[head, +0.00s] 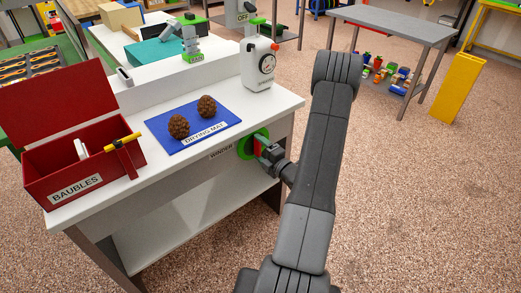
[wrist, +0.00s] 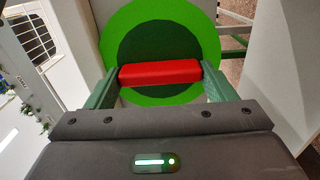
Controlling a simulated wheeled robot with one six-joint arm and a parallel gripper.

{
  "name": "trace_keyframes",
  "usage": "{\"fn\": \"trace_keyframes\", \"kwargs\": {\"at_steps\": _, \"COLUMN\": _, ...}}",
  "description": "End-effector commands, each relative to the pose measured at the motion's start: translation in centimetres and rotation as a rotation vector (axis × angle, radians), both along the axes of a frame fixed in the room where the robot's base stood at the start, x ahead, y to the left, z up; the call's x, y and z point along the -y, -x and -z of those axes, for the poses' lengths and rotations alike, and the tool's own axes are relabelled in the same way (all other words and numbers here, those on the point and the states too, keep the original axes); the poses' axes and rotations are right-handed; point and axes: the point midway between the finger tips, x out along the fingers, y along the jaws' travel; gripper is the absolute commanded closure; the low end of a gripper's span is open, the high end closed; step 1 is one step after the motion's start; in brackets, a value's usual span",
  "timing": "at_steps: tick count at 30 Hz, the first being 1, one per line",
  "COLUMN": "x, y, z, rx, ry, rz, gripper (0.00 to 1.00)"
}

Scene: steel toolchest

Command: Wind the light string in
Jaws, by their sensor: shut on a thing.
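The winder is a green disc (head: 244,147) on the front of the white table, beside a label reading WINDER (head: 221,152). My gripper (head: 266,150) is at the disc. Its two green fingers (wrist: 160,80) are shut on the red handle, one at each end. I cannot make out the light string in either view.
A lower shelf (head: 190,212) is bare. Open floor lies right of my arm.

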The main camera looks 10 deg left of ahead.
Motion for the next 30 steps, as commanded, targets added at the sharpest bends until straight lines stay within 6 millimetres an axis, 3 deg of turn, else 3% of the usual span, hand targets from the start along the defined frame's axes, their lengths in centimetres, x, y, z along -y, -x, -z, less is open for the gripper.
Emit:
{"fn": "trace_keyframes", "kwargs": {"at_steps": 1, "x": -0.01, "y": 0.12, "z": 0.17, "rx": -0.006, "ry": 0.000, "rz": -0.001, "gripper": 0.21}}
{"fn": "trace_keyframes", "kwargs": {"at_steps": 4, "x": 0.00, "y": 0.10, "z": 0.14, "rx": -0.005, "ry": 0.000, "rz": -0.001, "gripper": 0.01}}
{"fn": "trace_keyframes", "kwargs": {"at_steps": 20, "x": 0.00, "y": 0.02, "z": 0.09, "rx": 0.009, "ry": 0.007, "rz": 0.000, "gripper": 0.01}}
{"fn": "trace_keyframes", "kwargs": {"at_steps": 30, "x": 0.00, "y": -0.03, "z": 0.52, "rx": 0.222, "ry": 0.172, "rz": 0.000, "gripper": 0.01}}
